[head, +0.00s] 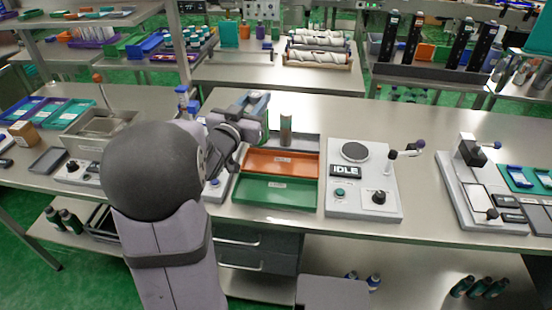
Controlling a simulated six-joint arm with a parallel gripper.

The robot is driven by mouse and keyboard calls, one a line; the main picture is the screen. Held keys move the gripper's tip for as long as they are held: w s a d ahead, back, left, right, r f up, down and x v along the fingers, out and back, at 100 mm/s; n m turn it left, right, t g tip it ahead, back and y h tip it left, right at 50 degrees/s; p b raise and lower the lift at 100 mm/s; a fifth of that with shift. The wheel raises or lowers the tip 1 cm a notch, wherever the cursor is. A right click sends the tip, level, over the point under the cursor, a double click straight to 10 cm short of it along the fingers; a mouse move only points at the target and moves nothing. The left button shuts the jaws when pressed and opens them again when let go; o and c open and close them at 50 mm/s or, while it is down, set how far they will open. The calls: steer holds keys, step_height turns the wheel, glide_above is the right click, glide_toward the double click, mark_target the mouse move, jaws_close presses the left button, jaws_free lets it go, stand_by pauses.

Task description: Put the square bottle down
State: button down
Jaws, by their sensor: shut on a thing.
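My gripper (258,106) is over the back left of the tray group on the bench, seen partly from behind my arm. It is shut on a green thing (265,124), which seems to be the square bottle. Most of that bottle is hidden by the gripper, so its base and any contact below cannot be seen. A slim grey-green bottle (286,129) stands upright just to the right, at the grey tray (307,142). An orange tray (282,163) and a green tray (275,191) lie in front of it.
A white machine with an IDLE display (343,171) and a round plate (355,151) stands right of the trays. A lever fixture (473,150) is farther right. A metal box (103,128) stands to the left. Bare bench (425,180) lies between the machine and the lever fixture.

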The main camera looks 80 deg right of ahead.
steer(key=shift+f, duration=4.95)
steer(key=shift+f, duration=0.1)
steer(key=c, duration=1.4)
jaws_free()
steer(key=shift+o, duration=0.2)
